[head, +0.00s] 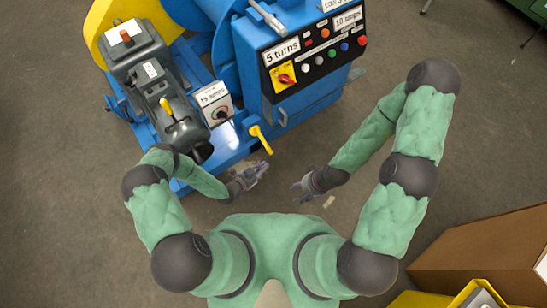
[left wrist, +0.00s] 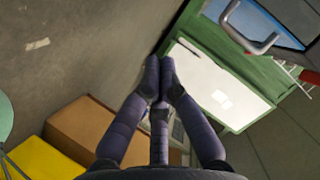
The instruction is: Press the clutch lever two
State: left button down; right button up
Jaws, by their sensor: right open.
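Two yellow levers show in the head view. One yellow lever (head: 261,139) stands at the low front of the blue machine, and the other yellow lever (head: 167,108) is on the grey motor unit (head: 150,78). I cannot tell which is clutch lever two. My left gripper (head: 263,168) is just below the front lever in the picture, apart from it. In the left wrist view its fingertips (left wrist: 160,62) come together with nothing between them. My right gripper (head: 296,187) is open and empty, to the right of the left one over bare floor.
The blue machine (head: 285,113) carries a panel with coloured buttons and a red knob on yellow. A "15 amps" dial box (head: 217,104) sits left of the front lever. A brown box (head: 490,250) and yellow bin (head: 478,294) stand at lower right.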

dwell(0.3)
pick_arm(q)
jog(key=w+d+f+b, duration=0.4)
jog(key=w+f+b, duration=0.1)
jog(key=w+f, duration=0.2)
jog(key=shift+w+b, duration=0.4)
jog(key=shift+w, duration=0.25)
pick_arm(e)
jog(key=shift+f, duration=2.9)
pick_arm(q)
jog(key=shift+f, duration=0.15)
pick_arm(e)
jog(key=shift+w, duration=0.1)
